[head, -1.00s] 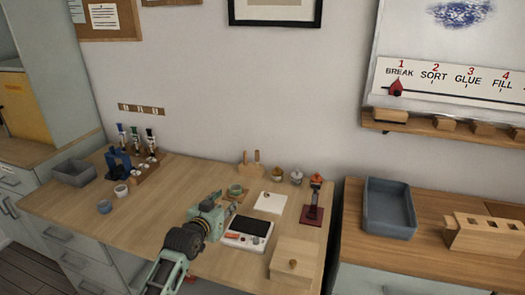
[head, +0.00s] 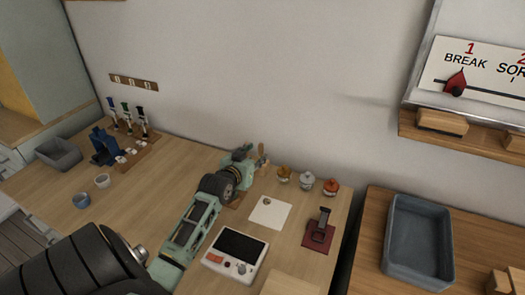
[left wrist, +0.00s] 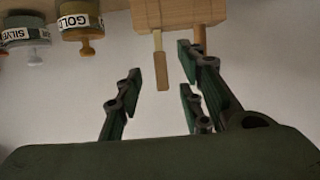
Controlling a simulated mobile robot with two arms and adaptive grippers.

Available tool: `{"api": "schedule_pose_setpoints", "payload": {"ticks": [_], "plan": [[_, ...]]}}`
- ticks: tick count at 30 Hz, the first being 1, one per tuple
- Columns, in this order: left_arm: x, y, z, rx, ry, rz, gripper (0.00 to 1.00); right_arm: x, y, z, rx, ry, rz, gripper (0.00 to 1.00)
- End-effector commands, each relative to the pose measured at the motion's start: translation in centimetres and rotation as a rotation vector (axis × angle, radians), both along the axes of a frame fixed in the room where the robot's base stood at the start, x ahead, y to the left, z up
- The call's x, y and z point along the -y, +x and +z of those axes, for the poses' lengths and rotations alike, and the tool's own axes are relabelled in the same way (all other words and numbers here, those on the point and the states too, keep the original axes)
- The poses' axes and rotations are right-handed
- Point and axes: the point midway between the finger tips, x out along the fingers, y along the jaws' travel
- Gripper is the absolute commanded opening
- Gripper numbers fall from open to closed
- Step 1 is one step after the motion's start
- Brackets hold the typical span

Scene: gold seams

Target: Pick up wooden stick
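The left wrist view appears upside down. In it, a wooden holder block (left wrist: 178,15) has two upright wooden sticks. One stick (left wrist: 161,65) has a wider, flat-looking end and stands clear between the finger lines. The other stick (left wrist: 201,38) is partly hidden behind a finger. My left gripper (left wrist: 158,84) is open and empty, with its fingers pointing at the holder and spread around the first stick's line. In the head view my left gripper (head: 252,160) is at the back of the table and hides most of the holder. My right gripper is not in view.
Lidded jars (head: 307,181) stand right of the gripper; a gold-labelled jar (left wrist: 80,20) shows in the wrist view. A white sheet (head: 269,213), a device with a dark screen (head: 236,252) and a dark red stand (head: 318,236) lie nearby. The wall is close behind.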

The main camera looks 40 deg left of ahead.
Motion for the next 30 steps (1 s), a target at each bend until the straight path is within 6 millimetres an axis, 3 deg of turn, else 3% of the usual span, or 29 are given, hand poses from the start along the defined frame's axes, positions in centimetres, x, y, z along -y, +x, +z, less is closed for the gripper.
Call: {"api": "schedule_pose_setpoints", "payload": {"ticks": [5,13,23,30], "plan": [[-0.5,1.5,0.0,0.001,-0.001,-0.001,0.35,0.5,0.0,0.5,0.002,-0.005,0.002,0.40],[-1.5,4.5,-0.9,0.001,0.000,0.000,0.35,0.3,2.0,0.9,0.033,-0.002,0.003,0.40],[-1.7,5.0,-1.2,0.000,0.001,0.000,0.35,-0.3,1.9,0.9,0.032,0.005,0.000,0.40],[-1.7,5.0,-1.2,0.000,0.001,0.000,0.16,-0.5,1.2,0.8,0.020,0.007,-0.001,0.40]]}}
